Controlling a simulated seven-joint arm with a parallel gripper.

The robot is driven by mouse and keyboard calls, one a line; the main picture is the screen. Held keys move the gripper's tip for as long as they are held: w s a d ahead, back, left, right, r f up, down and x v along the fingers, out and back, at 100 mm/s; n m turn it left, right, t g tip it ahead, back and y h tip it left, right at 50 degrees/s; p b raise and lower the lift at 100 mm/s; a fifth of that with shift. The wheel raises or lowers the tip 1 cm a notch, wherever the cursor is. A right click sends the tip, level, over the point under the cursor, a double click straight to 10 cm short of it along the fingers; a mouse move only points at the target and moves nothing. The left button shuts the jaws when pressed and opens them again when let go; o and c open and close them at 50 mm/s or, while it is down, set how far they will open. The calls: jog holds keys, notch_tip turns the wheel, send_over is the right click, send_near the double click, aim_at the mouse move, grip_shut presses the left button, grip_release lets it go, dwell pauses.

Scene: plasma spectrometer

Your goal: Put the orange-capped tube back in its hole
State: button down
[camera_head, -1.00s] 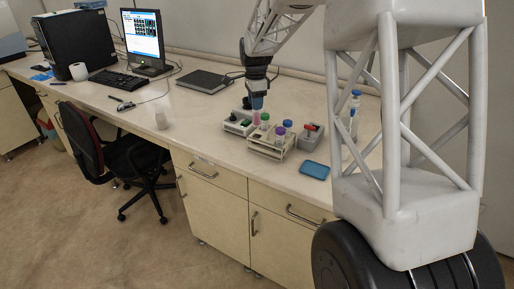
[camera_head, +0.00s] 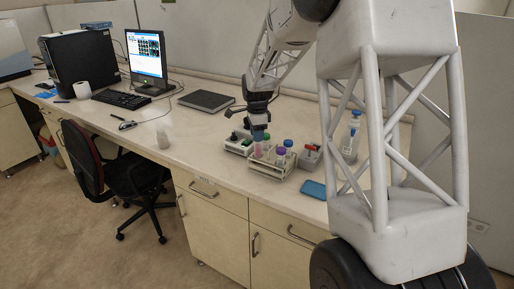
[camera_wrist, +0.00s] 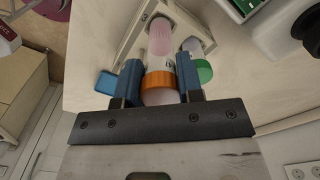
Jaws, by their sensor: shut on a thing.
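My gripper (camera_head: 259,137) is over the left part of a white tube rack (camera_head: 267,171). In the wrist view its two blue fingers (camera_wrist: 159,82) are shut on the orange-capped tube, at the orange cap (camera_wrist: 158,80). The tube's pink-filled body (camera_wrist: 160,42) points away from the fingers toward the rack (camera_wrist: 132,33). In the head view the pink tube (camera_head: 258,151) hangs below the fingers, roughly upright. I cannot tell whether its lower end is inside a hole. A green-capped tube (camera_wrist: 203,71) is close beside the right finger in the wrist view.
Purple-capped (camera_head: 280,152) and blue-capped (camera_head: 288,143) tubes stand in the rack. A grey box with a red item (camera_head: 310,155) is to the right, and another white holder (camera_head: 238,145) to the left. A blue flat item (camera_head: 313,189) lies on the bench in front.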

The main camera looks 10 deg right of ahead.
aim_at(257, 145)
jog(key=shift+f, duration=0.75)
jog(key=shift+f, duration=1.85)
jog(key=shift+f, duration=0.15)
jog(key=c, duration=0.8)
grip_release()
jog(key=shift+o, duration=0.2)
notch_tip(257, 145, up, 12)
jog(key=shift+r, duration=0.15)
